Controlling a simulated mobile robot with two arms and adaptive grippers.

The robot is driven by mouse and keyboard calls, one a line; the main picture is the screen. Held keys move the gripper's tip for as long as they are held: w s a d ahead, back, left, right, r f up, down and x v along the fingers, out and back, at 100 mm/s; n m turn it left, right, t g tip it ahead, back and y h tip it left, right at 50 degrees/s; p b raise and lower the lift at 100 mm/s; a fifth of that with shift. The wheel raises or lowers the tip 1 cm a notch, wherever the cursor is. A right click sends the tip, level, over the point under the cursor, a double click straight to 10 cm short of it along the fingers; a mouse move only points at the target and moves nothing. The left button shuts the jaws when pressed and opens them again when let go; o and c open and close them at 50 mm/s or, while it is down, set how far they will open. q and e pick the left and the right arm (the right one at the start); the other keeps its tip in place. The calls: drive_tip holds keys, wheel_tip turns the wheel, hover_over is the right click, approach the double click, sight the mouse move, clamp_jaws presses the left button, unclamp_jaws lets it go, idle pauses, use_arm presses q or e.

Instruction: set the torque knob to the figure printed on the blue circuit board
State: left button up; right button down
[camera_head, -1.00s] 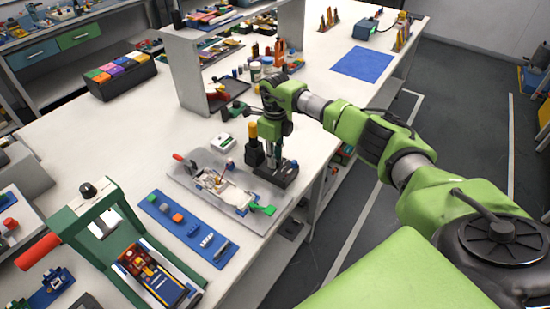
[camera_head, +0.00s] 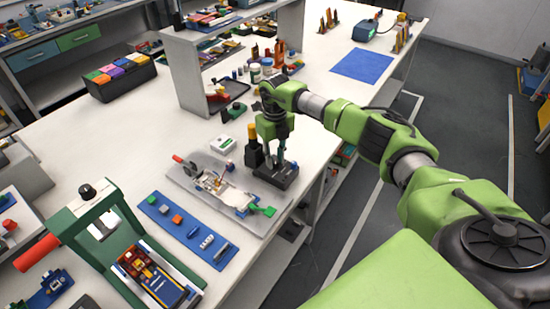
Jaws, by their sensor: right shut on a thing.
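My right gripper (camera_head: 276,160) points down at a black-based unit (camera_head: 284,177) near the table's front edge. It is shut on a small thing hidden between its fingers. I cannot make out the torque knob or its scale. My left gripper is not in view.
A grey plate fixture with a green lever (camera_head: 263,210) lies close to the unit's left. A green frame press with a red handle (camera_head: 38,252) stands front left. A small white-and-green box (camera_head: 223,144) and shelf (camera_head: 184,75) are behind. A blue mat (camera_head: 362,65) lies far right.

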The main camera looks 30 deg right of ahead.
sight(275, 161)
drive_tip(key=shift+w+r, duration=0.1)
drive_tip(key=c, duration=1.8)
unclamp_jaws()
wheel_tip(275, 161, up, 12)
